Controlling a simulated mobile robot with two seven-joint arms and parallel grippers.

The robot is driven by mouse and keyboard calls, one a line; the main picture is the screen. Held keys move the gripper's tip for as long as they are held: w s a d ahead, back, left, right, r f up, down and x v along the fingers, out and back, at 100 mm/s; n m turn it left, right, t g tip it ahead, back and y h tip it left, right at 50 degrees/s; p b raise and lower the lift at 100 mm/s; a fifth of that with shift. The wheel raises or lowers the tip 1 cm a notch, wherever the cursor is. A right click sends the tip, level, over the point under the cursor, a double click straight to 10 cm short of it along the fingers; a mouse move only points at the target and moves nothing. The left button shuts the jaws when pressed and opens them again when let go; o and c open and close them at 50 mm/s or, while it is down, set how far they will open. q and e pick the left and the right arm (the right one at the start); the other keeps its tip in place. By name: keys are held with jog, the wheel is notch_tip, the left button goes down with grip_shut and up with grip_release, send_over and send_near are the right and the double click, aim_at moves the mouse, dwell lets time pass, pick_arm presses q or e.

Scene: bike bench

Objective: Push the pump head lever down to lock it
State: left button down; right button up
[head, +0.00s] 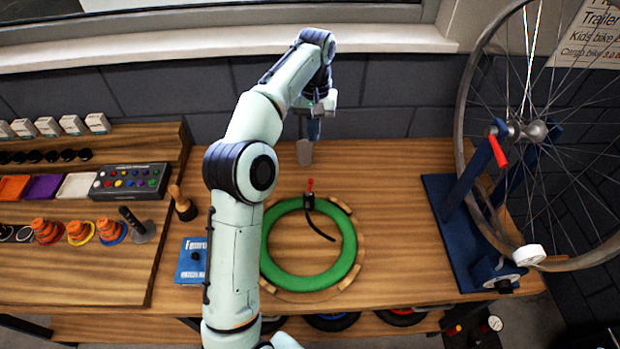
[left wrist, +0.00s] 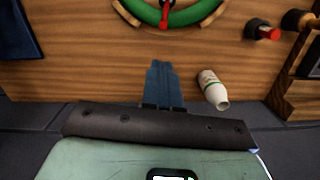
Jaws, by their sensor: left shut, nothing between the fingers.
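The pump head (head: 309,203) is a small black block at the far side of a green ring-shaped tyre (head: 348,245), with a black hose running from it. Its red lever (head: 310,185) sticks up. My right gripper is not in view.
A white bottle (left wrist: 212,89) stands close beside my left fingers. A blue wheel stand (head: 447,215) with a large wheel is on the right. A wooden-handled tool (head: 182,204) and a blue box (head: 191,262) are on the left. Bench right of the tyre is clear.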

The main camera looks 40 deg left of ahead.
pick_arm(q)
jog(key=shift+w+r, duration=0.15)
jog(key=shift+r, duration=0.75)
jog(key=shift+w+r, duration=0.1)
jog(key=shift+r, duration=0.75)
